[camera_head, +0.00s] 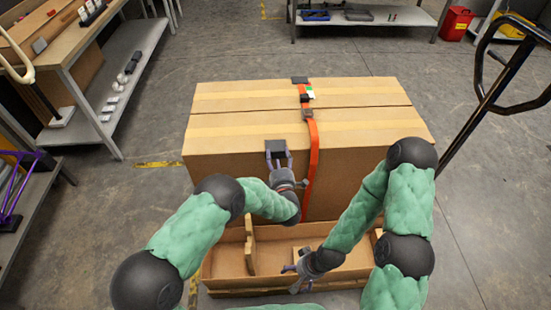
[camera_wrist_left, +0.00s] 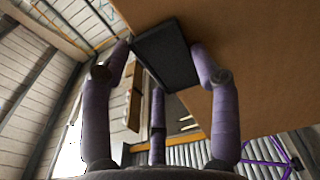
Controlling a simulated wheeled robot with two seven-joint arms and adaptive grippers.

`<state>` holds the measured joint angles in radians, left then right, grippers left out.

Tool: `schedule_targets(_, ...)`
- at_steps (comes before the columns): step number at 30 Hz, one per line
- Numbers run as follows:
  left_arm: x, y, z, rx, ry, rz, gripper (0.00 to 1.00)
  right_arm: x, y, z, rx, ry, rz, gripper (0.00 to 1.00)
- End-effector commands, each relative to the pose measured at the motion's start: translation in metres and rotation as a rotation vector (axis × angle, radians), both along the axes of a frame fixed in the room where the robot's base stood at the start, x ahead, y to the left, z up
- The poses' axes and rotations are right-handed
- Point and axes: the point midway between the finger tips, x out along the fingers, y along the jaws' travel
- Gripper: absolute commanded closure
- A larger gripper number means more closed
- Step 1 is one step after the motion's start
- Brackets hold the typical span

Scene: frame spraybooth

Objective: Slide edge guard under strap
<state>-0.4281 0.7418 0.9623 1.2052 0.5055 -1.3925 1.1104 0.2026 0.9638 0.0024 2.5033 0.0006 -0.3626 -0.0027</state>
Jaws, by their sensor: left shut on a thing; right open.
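A large cardboard box (camera_head: 235,115) has an orange strap (camera_head: 314,150) running over its top and down its front face. My left gripper (camera_head: 278,156) is shut on a dark edge guard (camera_head: 275,145) at the box's front top edge, left of the strap and apart from it. In the left wrist view the edge guard (camera_wrist_left: 166,55) sits between the purple fingers, close to the cardboard. A second dark guard (camera_head: 300,80) lies at the far top edge by the strap. My right gripper (camera_head: 291,278) is open and low, over the open wooden tray.
The open tray (camera_head: 222,262) with dividers stands in front of the box. Shelving (camera_head: 130,70) stands at left, a low bench (camera_head: 400,17) at the back and a red bin (camera_head: 456,23) at back right. A dark handle frame (camera_head: 485,100) rises at right. The floor left of the box is clear.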

Motion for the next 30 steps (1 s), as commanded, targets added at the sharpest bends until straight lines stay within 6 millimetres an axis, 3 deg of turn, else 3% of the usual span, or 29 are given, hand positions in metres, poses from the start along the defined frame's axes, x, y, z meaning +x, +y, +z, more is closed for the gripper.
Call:
schedule_targets(9,0.0,-0.002,0.0,0.001,0.001,0.0,0.58,0.0,0.0,-0.001,0.0,0.0,0.0,0.11)
schedule_targets(10,0.0,-0.002,0.0,0.001,0.002,0.0,0.36,0.0,0.0,-0.001,0.0,0.0,0.0,0.11)
schedule_targets(12,0.0,-0.002,0.0,0.001,0.002,0.0,0.16,0.0,0.0,-0.001,0.0,0.0,0.0,0.11)
schedule_targets(13,0.0,-0.002,-0.001,0.001,0.001,0.0,0.11,0.0,0.0,-0.001,0.0,0.0,0.0,0.11)
schedule_targets(24,-0.001,-0.002,0.0,0.001,0.001,0.0,0.11,0.0,0.0,-0.001,0.0,0.0,0.0,0.11)
schedule_targets(30,-0.021,-0.004,0.0,0.002,0.001,-0.003,0.11,0.0,0.0,-0.001,0.0,0.0,0.0,0.11)
